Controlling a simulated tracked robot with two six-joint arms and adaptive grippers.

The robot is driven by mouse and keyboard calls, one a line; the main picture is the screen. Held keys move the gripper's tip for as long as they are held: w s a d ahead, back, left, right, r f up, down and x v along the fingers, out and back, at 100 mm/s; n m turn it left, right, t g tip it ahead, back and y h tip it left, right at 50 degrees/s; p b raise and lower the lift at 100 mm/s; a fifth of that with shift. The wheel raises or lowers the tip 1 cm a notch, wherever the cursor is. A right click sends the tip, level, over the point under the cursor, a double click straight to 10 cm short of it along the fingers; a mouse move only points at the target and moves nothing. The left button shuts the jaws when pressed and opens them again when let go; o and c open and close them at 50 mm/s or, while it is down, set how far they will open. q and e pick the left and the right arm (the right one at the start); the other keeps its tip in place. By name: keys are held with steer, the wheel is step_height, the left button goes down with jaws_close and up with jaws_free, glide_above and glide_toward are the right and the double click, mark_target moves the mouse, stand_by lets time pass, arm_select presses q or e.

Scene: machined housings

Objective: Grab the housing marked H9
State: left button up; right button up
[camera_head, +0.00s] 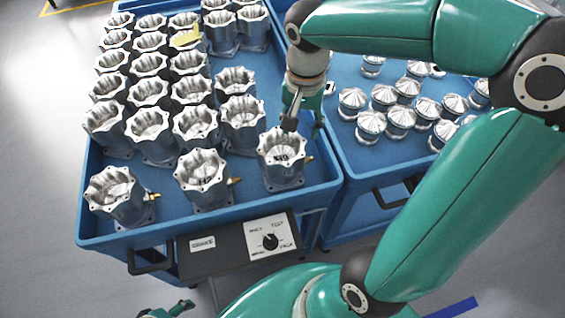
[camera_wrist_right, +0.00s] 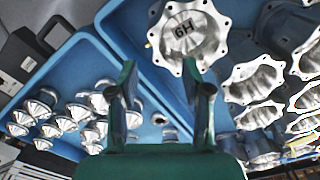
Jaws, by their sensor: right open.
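The housing marked H9 (camera_head: 283,160) is a silver cup with a scalloped rim, upright at the front right corner of the left blue cart. A dark mark shows inside it; a brass fitting sticks out on its right. In the wrist view the H9 housing (camera_wrist_right: 187,35) shows its mark upside down, beyond the fingertips. My right gripper (camera_head: 304,126) is open and empty, just behind and above that housing; its two fingers also show in the wrist view (camera_wrist_right: 160,75). My left gripper (camera_head: 180,308) shows only partly at the bottom edge, and its jaws are unclear.
Several similar housings (camera_head: 203,178) stand in rows on the left blue cart (camera_head: 232,214). A yellow item (camera_head: 186,38) lies on some at the back. The right blue cart (camera_head: 345,160) holds several smaller silver capped parts (camera_head: 371,125). A panel with a knob (camera_head: 270,241) is at the front.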

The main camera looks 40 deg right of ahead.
mark_target(302, 146)
step_height(302, 146, down, 6)
steer(key=shift+r, duration=0.25)
steer(key=f, duration=0.4)
steer(key=shift+d, duration=0.4)
steer(key=shift+f, duration=0.55)
jaws_close()
steer(key=shift+r, duration=0.1)
